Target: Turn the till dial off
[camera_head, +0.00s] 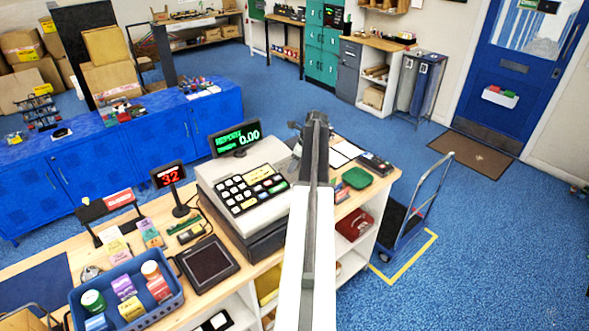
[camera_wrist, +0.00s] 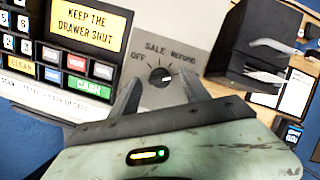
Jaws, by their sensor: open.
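The till (camera_head: 232,183) is a pale grey cash register on the wooden counter, with a keypad and a green display reading 0.00. In the wrist view, its dial (camera_wrist: 161,76) is a small dark round knob on a grey panel. The labels OFF, SALE and REFUND run around it from left to right. A pale mark on the knob is on its right side, away from OFF. My gripper (camera_wrist: 158,91) is open, its fingers on either side below the dial; contact cannot be told. In the head view, my arm hides the dial.
A yellow "keep the drawer shut" sign (camera_wrist: 90,26) and keys sit left of the dial. A dark box (camera_wrist: 258,38) is to the right. The counter also holds a red number display (camera_head: 168,176), a blue basket (camera_head: 174,304) and a green pad (camera_head: 356,178).

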